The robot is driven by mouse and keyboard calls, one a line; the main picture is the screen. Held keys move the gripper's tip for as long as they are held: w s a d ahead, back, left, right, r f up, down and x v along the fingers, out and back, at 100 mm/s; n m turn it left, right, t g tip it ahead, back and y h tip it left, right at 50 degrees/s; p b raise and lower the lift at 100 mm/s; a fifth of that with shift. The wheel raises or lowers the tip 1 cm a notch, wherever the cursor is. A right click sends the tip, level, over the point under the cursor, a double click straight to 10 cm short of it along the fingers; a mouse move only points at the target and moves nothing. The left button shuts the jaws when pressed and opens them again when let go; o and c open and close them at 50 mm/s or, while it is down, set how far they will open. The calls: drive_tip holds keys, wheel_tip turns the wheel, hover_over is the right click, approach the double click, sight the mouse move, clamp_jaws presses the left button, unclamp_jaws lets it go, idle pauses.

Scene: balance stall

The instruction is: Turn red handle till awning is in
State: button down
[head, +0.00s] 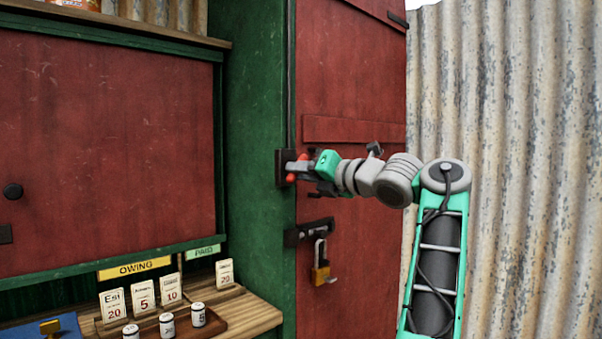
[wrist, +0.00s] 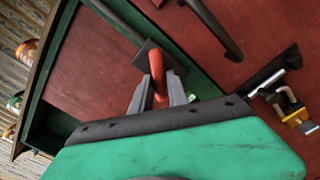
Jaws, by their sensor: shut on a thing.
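The red handle (head: 291,178) is at a dark bracket (head: 281,168) on the green post beside the red door. My gripper (head: 298,168) is at the handle, reaching in from the right. In the wrist view, the red handle (wrist: 161,88) stands between the two grey fingers of my gripper (wrist: 162,92), which are shut on it. A dark square plate (wrist: 152,58) lies behind the handle. Part of the handle is hidden by the fingers. I cannot make out the awning in either view.
A brass padlock (head: 320,272) hangs from a dark hasp (head: 309,231) below my gripper. A wooden counter (head: 255,312) at lower left holds price cards and small weights. A corrugated metal wall (head: 505,150) stands at the right.

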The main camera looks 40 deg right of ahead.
drive_tip(key=shift+d+n, duration=0.15)
drive_tip(key=shift+n, duration=2.45)
idle(1.0)
drive_tip(key=shift+d+n, duration=0.15)
drive_tip(key=shift+n, duration=2.55)
idle(1.7)
